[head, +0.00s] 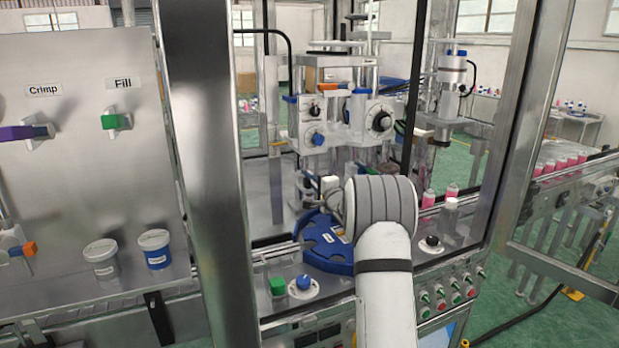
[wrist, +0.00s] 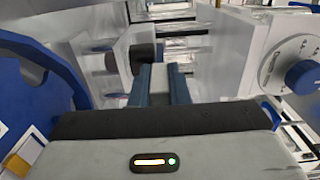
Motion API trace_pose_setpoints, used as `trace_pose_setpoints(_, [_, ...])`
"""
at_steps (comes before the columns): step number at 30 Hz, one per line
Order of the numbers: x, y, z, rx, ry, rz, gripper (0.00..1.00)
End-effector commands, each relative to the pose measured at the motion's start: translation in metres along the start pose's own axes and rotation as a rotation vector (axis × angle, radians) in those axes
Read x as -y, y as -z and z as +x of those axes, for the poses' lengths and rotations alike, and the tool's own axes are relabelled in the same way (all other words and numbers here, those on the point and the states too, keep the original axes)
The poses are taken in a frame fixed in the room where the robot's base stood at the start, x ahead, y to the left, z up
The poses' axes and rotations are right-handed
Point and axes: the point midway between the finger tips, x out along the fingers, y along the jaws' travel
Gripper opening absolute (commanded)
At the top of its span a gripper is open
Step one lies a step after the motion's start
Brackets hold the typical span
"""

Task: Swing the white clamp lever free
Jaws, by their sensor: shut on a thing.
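My gripper (wrist: 160,74) shows in the wrist view with its two blue-grey fingers reaching forward, close together. They are shut on a narrow pale piece, the white clamp lever (wrist: 158,80), of which only a small strip shows between them. Just left of the fingertips is a dark round knob or pin (wrist: 143,54) on a pale grey block (wrist: 108,62). In the head view my white wrist covers the fingers and most of the lever, in front of the crimping machine (head: 345,125) and above the blue star-wheel plate (head: 318,240).
A white housing with a blue-centred dial (wrist: 303,76) stands close on the right in the wrist view. The blue plate curves close on the left. A thick frame post (head: 203,170) stands left of my arm. A green button (head: 277,285) and blue knob (head: 303,283) sit in front.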

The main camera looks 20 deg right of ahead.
Motion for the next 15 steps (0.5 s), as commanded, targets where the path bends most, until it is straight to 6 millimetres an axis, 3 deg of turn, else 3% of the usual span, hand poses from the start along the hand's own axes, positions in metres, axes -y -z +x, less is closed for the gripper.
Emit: trace_pose_setpoints(15, [-0.0011, -0.0004, -0.0002, -0.001, -0.001, 0.000, 0.03])
